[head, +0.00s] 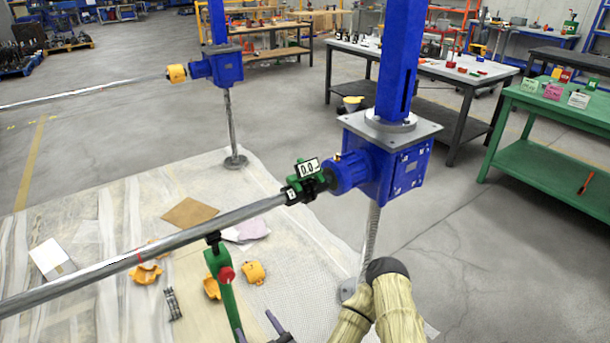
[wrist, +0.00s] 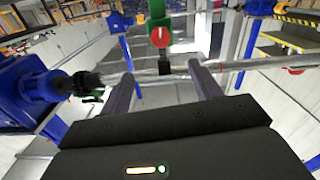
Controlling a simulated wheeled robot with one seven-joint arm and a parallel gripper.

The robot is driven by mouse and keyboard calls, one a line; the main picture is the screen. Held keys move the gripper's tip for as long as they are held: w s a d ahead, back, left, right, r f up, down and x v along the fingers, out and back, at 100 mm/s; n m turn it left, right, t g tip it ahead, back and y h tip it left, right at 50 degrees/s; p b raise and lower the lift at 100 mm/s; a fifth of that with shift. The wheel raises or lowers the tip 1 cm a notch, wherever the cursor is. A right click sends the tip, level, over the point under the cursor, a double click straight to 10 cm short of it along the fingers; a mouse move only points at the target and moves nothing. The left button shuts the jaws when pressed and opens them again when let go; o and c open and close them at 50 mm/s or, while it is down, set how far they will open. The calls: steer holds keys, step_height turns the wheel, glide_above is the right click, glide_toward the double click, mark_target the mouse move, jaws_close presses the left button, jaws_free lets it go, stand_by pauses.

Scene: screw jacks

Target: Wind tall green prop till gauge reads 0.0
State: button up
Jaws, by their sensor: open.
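The tall green prop (head: 222,280) has a red knob on its side. Its black head meets the underside of the long grey shaft in the head view. The gauge (head: 308,167) sits on a green clamp at the shaft's right end, beside the blue gearbox; its display appears to read 0.0. My gripper (head: 257,326) is open and empty at the bottom of the head view, by the prop's lower part. In the wrist view my spread fingers (wrist: 164,88) point towards the shaft, with the prop (wrist: 157,20) and its red knob beyond, between them. The prop's foot is hidden.
A blue screw jack (head: 383,165) stands at the shaft's right end, and another (head: 219,67) stands behind. Orange pieces (head: 253,272) and a brown sheet (head: 190,213) lie on the floor sheeting. A green table (head: 545,165) stands at right. Grey floor between is clear.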

stand_by(0.6)
steer(key=w+d+r+n+g+h, duration=0.25)
steer(key=d+g+h, duration=0.35)
steer(key=d+g, duration=0.6)
steer(key=s+d+r+m+h, duration=0.3)
steer(key=s+d+r+m, duration=0.4)
steer(key=d+r+m, duration=0.3)
step_height(320, 180, up, 2)
steer(key=shift+d+g, duration=0.4)
steer(key=shift+d, duration=0.75)
